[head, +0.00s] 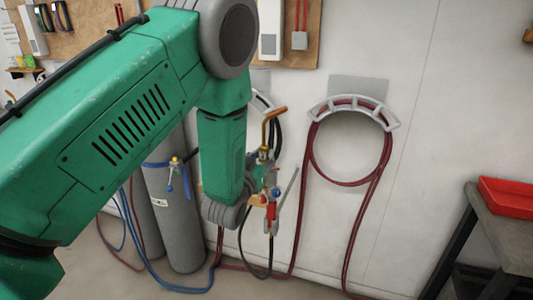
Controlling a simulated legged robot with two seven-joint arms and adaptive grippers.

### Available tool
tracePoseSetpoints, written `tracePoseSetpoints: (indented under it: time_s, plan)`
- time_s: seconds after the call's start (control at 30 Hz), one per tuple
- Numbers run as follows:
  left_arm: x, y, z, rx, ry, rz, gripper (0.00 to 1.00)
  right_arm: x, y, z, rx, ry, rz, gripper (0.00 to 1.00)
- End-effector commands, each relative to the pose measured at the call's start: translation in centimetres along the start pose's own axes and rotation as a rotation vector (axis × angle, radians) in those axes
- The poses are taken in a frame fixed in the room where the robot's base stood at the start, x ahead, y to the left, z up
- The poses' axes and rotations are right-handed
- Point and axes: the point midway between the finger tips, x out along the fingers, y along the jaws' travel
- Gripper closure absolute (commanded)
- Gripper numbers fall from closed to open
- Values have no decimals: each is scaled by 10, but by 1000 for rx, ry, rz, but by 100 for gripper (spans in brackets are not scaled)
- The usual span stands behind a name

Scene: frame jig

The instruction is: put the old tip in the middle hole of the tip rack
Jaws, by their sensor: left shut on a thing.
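A bent, copper-coloured tip (274,116) stands up just right of my green left forearm, its end turned to the right. Below it is a small cluster of brass, blue and red torch fittings (272,212). My left gripper (267,180) is at this cluster, beyond the grey wrist, and is shut at the base of the tip. The fingers are small and partly hidden, so the exact grip is hard to see. Whether the tip touches the fittings cannot be told. No tip rack can be made out. My right gripper is out of view.
Grey gas cylinders (180,225) stand behind my arm. A dark red hose (312,170) hangs on a wall holder (352,108) and trails to the floor. A black hose loops below the fittings. A red tray (507,198) sits on a workbench (500,228) at right.

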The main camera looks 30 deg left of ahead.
Motion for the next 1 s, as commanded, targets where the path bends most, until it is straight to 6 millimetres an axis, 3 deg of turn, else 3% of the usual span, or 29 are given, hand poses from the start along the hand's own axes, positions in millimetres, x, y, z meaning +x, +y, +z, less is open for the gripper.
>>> tracePoseSetpoints:
  time_s: [1.0]
  plan:
    - [-51,2,-3,0,-1,1,100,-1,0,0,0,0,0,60]
